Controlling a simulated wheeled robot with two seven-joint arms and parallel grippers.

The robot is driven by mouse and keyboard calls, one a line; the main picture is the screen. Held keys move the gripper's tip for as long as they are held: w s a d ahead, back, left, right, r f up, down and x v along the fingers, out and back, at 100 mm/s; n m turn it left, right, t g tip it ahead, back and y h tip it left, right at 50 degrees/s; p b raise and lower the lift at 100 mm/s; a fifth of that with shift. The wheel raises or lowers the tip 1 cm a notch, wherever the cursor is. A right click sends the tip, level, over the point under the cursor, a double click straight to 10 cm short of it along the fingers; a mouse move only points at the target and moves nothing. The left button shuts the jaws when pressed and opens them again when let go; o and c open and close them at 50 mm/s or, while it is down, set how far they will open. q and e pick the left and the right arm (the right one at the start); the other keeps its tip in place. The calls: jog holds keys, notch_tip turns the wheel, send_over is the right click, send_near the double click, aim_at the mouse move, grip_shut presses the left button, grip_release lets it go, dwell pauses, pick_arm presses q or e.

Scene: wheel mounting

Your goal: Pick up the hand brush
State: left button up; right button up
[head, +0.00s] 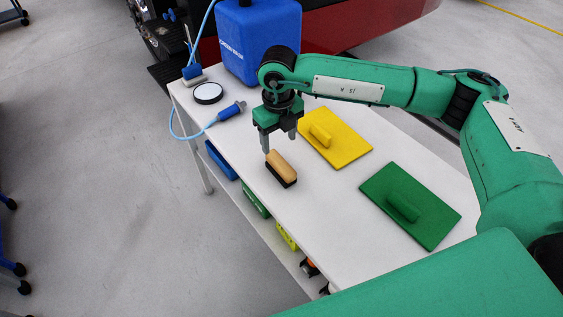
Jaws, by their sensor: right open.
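The hand brush (281,167), with a tan wooden top and dark bristles, lies on the white table (330,205) near its left edge. My right gripper (280,148) points down at the far end of the brush, its fingers apart. The fingertips are close to the brush, and I cannot tell whether they touch it. Nothing is held between the fingers. My left gripper is not in view.
A yellow float (345,143) and a green float (425,215) lie to the right. Behind stand a blue canister (232,52), a round black-rimmed dish (208,92) and a blue hose fitting (230,112). A lower shelf holds several coloured items.

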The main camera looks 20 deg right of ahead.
aim_at(281, 161)
notch_tip(281, 161, down, 6)
jog(key=shift+f+p, duration=0.1)
jog(key=shift+p, duration=0.2)
jog(key=f, duration=0.2)
jog(key=f+p, duration=0.1)
jog(key=f, duration=0.1)
jog(key=shift+s+d+f, duration=0.1)
jog(key=shift+d+f, duration=0.05)
jog(key=shift+d, duration=0.05)
jog(key=shift+f, duration=0.5)
jog(key=c, duration=1.1)
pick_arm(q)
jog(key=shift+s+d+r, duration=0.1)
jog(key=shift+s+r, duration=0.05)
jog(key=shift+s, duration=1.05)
pick_arm(e)
jog(key=shift+r, duration=0.1)
